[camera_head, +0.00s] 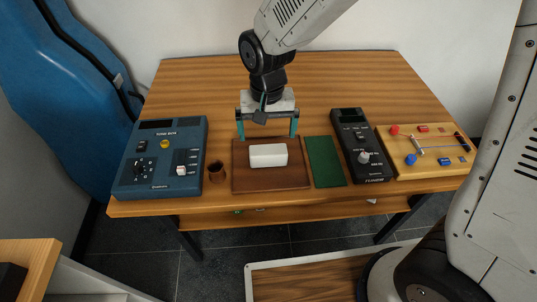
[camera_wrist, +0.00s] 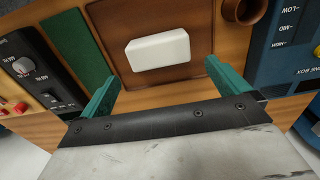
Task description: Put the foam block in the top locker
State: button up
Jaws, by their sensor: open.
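A white foam block (camera_head: 268,155) lies on a brown wooden tray (camera_head: 243,181) near the front of the table. It also shows in the wrist view (camera_wrist: 158,50). My gripper (camera_head: 267,135) is open and empty, with its two green fingers pointing down above the tray's far side. In the wrist view the block lies ahead of the fingertips, apart from them and between their lines. No top locker can be made out in these views.
On the wooden table (camera_head: 335,85), a blue tone box (camera_head: 160,158) and a brown cup (camera_head: 216,172) stand left of the tray. A green mat (camera_head: 325,161), a black meter (camera_head: 361,148) and a wooden circuit board (camera_head: 425,150) lie to the right. The table's back is clear.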

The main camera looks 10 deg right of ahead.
aim_at(268, 149)
notch_tip(268, 149, down, 8)
jog(key=shift+s+d+r, duration=0.1)
jog(key=shift+s, duration=0.05)
jog(key=c, duration=0.7)
jog(key=shift+r, duration=0.1)
jog(key=shift+c, duration=0.3)
